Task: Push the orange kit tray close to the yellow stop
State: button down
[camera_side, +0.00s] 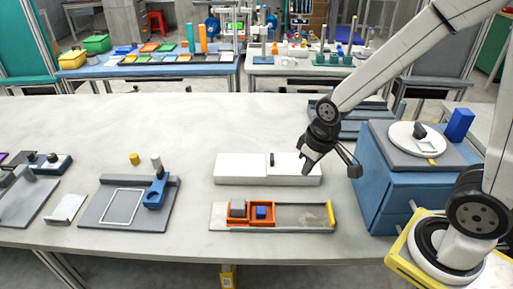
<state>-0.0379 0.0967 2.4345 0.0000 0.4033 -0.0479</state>
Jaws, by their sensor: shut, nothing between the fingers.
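The orange kit tray (275,218) sits toward the left part of a long shallow grey track (300,230). It holds a grey block (238,209) in its left part and a blue block (261,212) in its right part. The yellow stop (331,213) stands at the track's right end, with a bare stretch of track between it and the tray. My gripper (308,168) is shut and empty. In the picture it overlaps the right part of a white box behind the track, up and to the right of the tray, apart from the tray.
The white box (240,168) lies just behind the track. A blue cabinet (385,190) with a round white plate on top stands to the right. A grey fixture with a blue part (155,192) lies to the left. The table in front of the track is clear.

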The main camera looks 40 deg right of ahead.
aim_at(277, 217)
jog(key=w+a+f+n+g, duration=0.1)
jog(key=w+a+f+n, duration=0.3)
jog(key=w+a, duration=0.4)
jog(key=w+a+f+n+g, duration=0.1)
jog(key=w+a+f+n, duration=0.3)
jog(key=w+a, duration=0.5)
jog(key=shift+w+a, duration=0.15)
jog(key=shift+w, duration=0.95)
jog(key=shift+f, duration=0.25)
notch_tip(277, 217, down, 10)
jog(key=shift+r, duration=0.25)
jog(key=shift+s+f, duration=0.1)
jog(key=shift+s, duration=0.05)
jog(key=shift+s+d, duration=1.25)
jog(key=shift+d, duration=0.2)
jog(key=shift+s, duration=0.1)
jog(key=s+d, duration=1.1)
